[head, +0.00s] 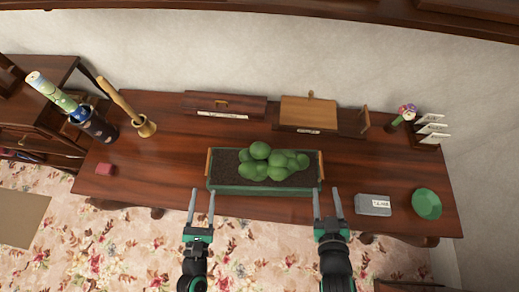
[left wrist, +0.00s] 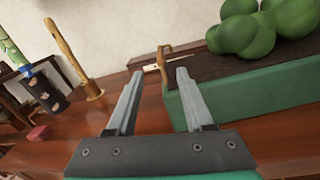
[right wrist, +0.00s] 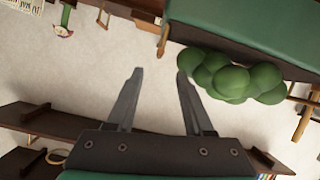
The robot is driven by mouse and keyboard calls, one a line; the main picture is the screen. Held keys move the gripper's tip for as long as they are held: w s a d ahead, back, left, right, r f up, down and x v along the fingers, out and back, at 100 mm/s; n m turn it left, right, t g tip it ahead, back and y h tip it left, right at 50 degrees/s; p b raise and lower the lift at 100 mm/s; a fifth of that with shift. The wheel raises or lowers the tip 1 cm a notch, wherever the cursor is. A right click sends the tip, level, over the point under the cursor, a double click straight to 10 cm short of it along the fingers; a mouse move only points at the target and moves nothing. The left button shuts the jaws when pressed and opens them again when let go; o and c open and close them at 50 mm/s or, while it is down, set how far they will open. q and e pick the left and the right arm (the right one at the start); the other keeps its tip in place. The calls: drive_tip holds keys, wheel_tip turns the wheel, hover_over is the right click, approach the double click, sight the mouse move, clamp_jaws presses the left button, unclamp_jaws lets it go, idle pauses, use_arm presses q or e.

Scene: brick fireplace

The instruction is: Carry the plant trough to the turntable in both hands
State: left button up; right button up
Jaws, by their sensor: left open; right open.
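The plant trough (head: 262,188) is a long green box with dark soil and rounded green plants (head: 262,162). It stands at the middle of the table's front edge, with a wooden handle at its left end (head: 209,161) and right end (head: 321,165). My left gripper (head: 202,191) is open and empty, in front of the trough's left end; the left wrist view shows the trough wall (left wrist: 250,95) at right. My right gripper (head: 326,192) is open and empty, near the right end. The right wrist view shows the trough (right wrist: 240,25) upside down. I cannot tell which thing is the turntable.
A low wooden stand (head: 308,112) is behind the trough.

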sight(208, 160)
use_arm(q)
drive_tip(key=w, duration=1.2)
use_arm(e)
drive_tip(key=x, duration=1.2)
use_arm(q)
drive_tip(key=shift+c, duration=0.2)
use_arm(e)
drive_tip(key=shift+c, duration=0.2)
use_arm(q)
clamp_jaws()
use_arm(e)
drive_tip(key=shift+r, duration=0.1)
clamp_jaws()
